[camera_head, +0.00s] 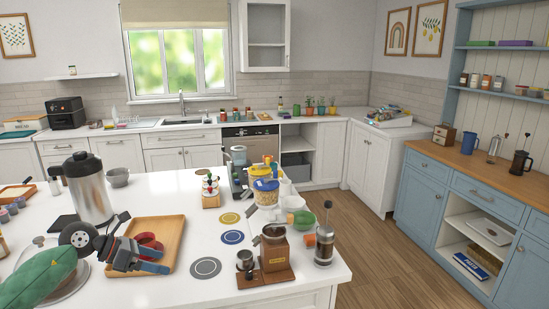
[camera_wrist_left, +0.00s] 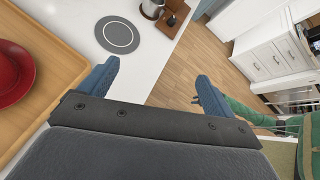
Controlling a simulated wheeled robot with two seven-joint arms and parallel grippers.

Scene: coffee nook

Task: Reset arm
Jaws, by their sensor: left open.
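My left gripper (camera_head: 168,260) is open and empty, with its arm coming in from the left. In the head view it appears over the front part of a wooden tray (camera_head: 172,228). A red dish (camera_head: 148,241) lies on that tray just behind the gripper. In the left wrist view the blue fingers of the gripper (camera_wrist_left: 157,78) are spread apart with nothing between them. The wooden tray (camera_wrist_left: 62,70) and the red dish (camera_wrist_left: 10,75) are to their left. My right gripper is not in view.
The white island counter (camera_head: 215,285) holds a steel airpot (camera_head: 88,190), a coffee grinder (camera_head: 275,250), a French press (camera_head: 325,245) and round coasters (camera_head: 205,267). Counter space right of the tray is mostly free. Wooden floor (camera_head: 400,260) lies beyond the island's right edge.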

